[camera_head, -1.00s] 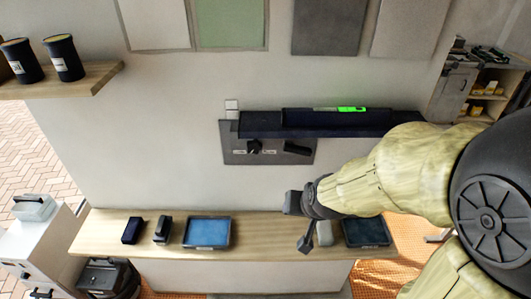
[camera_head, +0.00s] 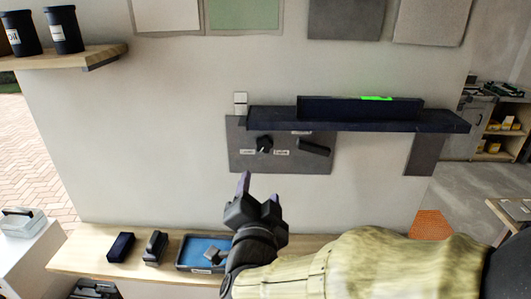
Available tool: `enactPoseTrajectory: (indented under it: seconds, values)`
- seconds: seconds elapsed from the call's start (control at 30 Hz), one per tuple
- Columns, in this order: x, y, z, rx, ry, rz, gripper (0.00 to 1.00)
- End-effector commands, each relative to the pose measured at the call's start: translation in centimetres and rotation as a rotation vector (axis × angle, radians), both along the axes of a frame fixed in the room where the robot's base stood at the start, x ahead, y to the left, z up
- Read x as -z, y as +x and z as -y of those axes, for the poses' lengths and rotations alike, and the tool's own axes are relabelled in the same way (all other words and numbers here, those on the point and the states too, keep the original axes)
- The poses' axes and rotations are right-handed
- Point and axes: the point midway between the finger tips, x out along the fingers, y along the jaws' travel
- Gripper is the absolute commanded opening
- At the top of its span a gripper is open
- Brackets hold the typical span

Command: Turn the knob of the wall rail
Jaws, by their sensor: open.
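The wall rail is a dark navy shelf (camera_head: 360,126) fixed to the wall, with a raised dark box on it that shows a bright green strip (camera_head: 376,98). Below its left part is a grey panel (camera_head: 245,164). On the panel sit a black knob (camera_head: 264,143) between small white labels and a dark slanted lever or handle (camera_head: 314,148) to its right. My gripper (camera_head: 258,190) is open and empty, pointing up, below the knob in the picture and apart from it.
A wooden counter (camera_head: 90,255) below holds a dark block (camera_head: 121,247), a black handled tool (camera_head: 155,247) and a blue tray (camera_head: 186,262), partly hidden by my arm. A shelf with black canisters (camera_head: 64,29) is at upper left.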

Motion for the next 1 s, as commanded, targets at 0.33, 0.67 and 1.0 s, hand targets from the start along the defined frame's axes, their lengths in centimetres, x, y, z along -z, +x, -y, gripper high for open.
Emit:
enactPoseTrajectory:
  seconds: [0.33, 0.67, 1.0]
  values:
    - [-0.1, 0.8, 0.0, -0.001, -0.002, -0.004, 0.61]
    - [-0.2, 5.2, 0.0, 0.000, -0.002, -0.006, 0.61]
    - [-0.2, 10.3, 0.0, -0.001, -0.001, -0.006, 0.61]
